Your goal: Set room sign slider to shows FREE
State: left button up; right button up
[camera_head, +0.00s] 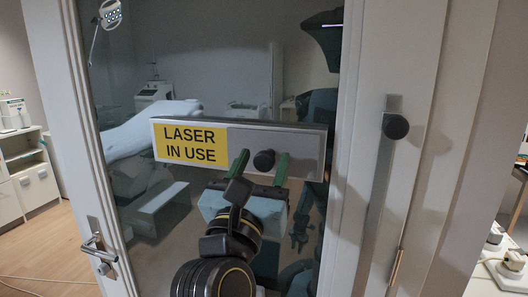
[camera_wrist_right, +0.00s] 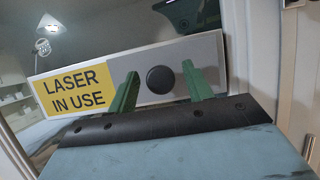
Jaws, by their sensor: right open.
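The room sign (camera_head: 295,140) is a long panel on the door's glass. Its left part is yellow and reads LASER IN USE (camera_head: 190,143); its right part is a plain grey slider plate with a round black knob (camera_head: 264,160). My right gripper (camera_head: 262,165) is open, with one green finger on each side of the knob. In the right wrist view the knob (camera_wrist_right: 160,80) shows between the fingertips, with gaps on both sides. I cannot tell whether a finger touches the plate. No FREE text shows. My left gripper is not in view.
The door has a lever handle (camera_head: 97,252) at the lower left. A pale frame with a second black knob (camera_head: 395,126) stands to the right. Through the glass show a treatment couch and a white machine (camera_head: 153,92). White plugs (camera_head: 512,262) lie at the lower right.

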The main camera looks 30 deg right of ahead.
jog(key=shift+x, duration=0.75)
grip_shut()
